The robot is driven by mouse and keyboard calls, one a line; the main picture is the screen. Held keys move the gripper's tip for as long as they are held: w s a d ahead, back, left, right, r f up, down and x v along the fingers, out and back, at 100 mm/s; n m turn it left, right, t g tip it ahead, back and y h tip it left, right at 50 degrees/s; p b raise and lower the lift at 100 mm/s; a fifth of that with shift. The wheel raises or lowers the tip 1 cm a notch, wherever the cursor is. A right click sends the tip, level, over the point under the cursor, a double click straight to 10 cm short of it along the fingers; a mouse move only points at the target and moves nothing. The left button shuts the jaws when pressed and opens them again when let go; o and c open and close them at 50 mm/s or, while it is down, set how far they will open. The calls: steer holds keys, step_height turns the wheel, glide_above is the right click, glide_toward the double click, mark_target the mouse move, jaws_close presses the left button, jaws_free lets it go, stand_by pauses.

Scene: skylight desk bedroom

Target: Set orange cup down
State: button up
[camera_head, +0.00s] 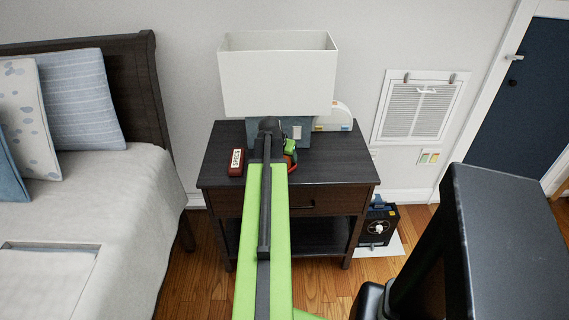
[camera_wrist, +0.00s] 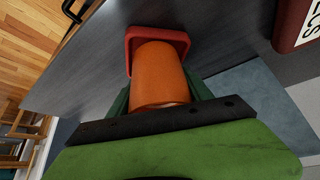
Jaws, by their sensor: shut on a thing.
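The orange cup (camera_wrist: 160,75) is between the two dark green fingers of my gripper (camera_wrist: 162,93) in the wrist view. The gripper is shut on it. A red piece with rounded corners (camera_wrist: 131,43) shows just past the cup's far end; I cannot tell whether they touch. The dark nightstand top (camera_wrist: 85,70) lies beyond. In the head view my arm reaches over the nightstand (camera_head: 335,160), and its end mostly hides the cup. I cannot tell whether the cup touches the top.
A red case marked SPECS (camera_head: 236,162) is on the nightstand, left of my arm. A lamp with a white shade (camera_head: 278,80) stands at the back, with a pale rounded object (camera_head: 336,117) beside it. The right part of the top is clear. The bed (camera_head: 115,215) is at left.

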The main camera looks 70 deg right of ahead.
steer(key=shift+a, duration=0.1)
steer(key=shift+s+f, duration=0.1)
steer(key=shift+f, duration=0.2)
steer(key=shift+a+f+b, duration=0.15)
steer(key=shift+b, duration=0.2)
steer(key=shift+a, duration=0.1)
steer(key=o, duration=1.5)
steer(key=shift+r+p, duration=0.35)
steer(key=p+v, duration=1)
steer(key=v, duration=0.1)
steer(key=shift+r+p, duration=0.4)
steer(key=shift+r, duration=0.05)
